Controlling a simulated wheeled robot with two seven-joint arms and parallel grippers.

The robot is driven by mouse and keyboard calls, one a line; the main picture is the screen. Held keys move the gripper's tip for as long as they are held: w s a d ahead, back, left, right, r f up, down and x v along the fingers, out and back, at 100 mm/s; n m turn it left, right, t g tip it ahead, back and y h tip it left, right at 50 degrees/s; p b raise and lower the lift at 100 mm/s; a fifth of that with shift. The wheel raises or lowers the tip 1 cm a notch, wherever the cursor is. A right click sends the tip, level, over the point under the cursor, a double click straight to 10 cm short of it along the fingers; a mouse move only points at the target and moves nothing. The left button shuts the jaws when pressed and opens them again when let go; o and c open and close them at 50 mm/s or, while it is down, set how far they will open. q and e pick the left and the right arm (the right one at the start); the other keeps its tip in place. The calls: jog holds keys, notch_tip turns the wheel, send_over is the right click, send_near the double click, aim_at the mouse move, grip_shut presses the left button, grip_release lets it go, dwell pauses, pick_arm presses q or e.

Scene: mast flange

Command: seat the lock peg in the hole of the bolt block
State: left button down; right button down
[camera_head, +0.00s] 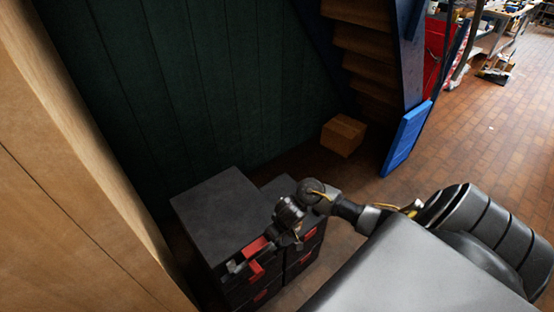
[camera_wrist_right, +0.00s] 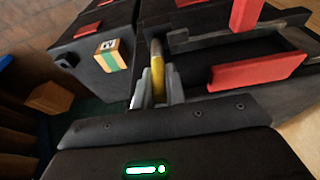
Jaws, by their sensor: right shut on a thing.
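My right gripper (camera_wrist_right: 158,90) is shut on a yellow peg (camera_wrist_right: 158,72), which stands between its two grey fingers in the right wrist view. The peg's upper part is greyish, and its lower end is hidden between the fingers. In the head view my right gripper (camera_head: 293,237) is small and dark in front of the cabinet, and the peg cannot be made out there. I cannot clearly identify the bolt block or its hole in either view. My left gripper is not in view.
A dark cabinet (camera_head: 222,205) with red handles stands below the arm, with a second unit (camera_head: 275,188) beside it. A small labelled block (camera_wrist_right: 108,56) with a green stripe sits left of the peg. A cardboard box (camera_head: 343,134) lies farther back. Brick floor (camera_head: 470,140) is open at right.

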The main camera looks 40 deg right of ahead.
jog(key=x, duration=0.1)
jog(key=b+x, duration=0.2)
jog(key=shift+s+a+f, duration=0.1)
jog(key=shift+a+f, duration=0.1)
jog(key=shift+a, duration=0.05)
jog(key=shift+f, duration=0.3)
jog(key=shift+f, duration=0.15)
jog(key=c, duration=1.4)
grip_release()
jog(key=shift+c, duration=0.2)
jog(key=p+v, duration=0.7)
jog(key=v, duration=0.5)
jog(key=shift+r, duration=0.2)
